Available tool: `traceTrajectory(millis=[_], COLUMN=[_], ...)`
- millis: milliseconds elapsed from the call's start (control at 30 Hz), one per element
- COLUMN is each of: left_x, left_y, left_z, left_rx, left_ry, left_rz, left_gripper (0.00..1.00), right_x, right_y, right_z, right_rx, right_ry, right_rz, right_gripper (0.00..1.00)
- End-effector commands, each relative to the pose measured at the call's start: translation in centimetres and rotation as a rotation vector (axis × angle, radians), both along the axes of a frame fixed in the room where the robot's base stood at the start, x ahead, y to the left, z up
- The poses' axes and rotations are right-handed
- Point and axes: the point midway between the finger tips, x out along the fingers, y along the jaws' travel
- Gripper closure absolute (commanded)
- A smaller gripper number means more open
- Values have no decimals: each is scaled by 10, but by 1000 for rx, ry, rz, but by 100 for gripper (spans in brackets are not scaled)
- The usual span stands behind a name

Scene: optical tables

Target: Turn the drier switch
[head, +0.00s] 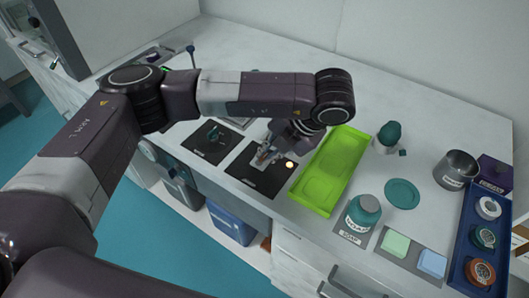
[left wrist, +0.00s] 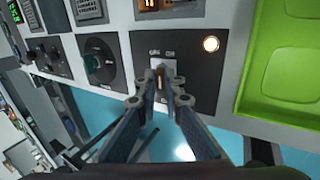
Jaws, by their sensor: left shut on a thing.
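The switch panel (head: 259,184) is a dark plate on the counter, left of the green tray. It also shows in the left wrist view (left wrist: 205,75), with small light labels above a pale switch (left wrist: 169,65) and a lit round lamp (left wrist: 211,44) to its right. The lamp glows in the head view too (head: 289,164). My left gripper (head: 262,158) is over the panel. In the left wrist view its fingertips (left wrist: 161,84) are closed together on the switch and hide part of it. The label words are too small to read surely. My right gripper is not in view.
A second dark panel with a teal knob (left wrist: 101,64) lies left of the switch panel. The green tray (head: 311,198) is close on the right. Further right are a soap jar (head: 363,214), a teal dish (head: 402,194), a metal pot (head: 455,170) and a blue tray (head: 463,224).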

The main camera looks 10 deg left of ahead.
Motion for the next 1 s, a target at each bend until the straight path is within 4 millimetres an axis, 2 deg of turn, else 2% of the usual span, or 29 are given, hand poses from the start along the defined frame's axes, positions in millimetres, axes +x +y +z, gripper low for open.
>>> traceTrajectory(millis=[633,667,800,1000], left_x=[-1,-1,-1,-1], left_y=[-2,-2,-2,-2], left_z=[-2,-2,-2,-2], left_rx=[45,45,45,45], left_ry=[-14,-14,-14,-14], left_rz=[0,0,0,0], left_gripper=[100,89,75,75], right_x=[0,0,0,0], right_y=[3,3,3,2], right_z=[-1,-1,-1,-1], right_rx=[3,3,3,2], right_ry=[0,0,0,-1], right_rz=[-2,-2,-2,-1], right_gripper=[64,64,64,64])
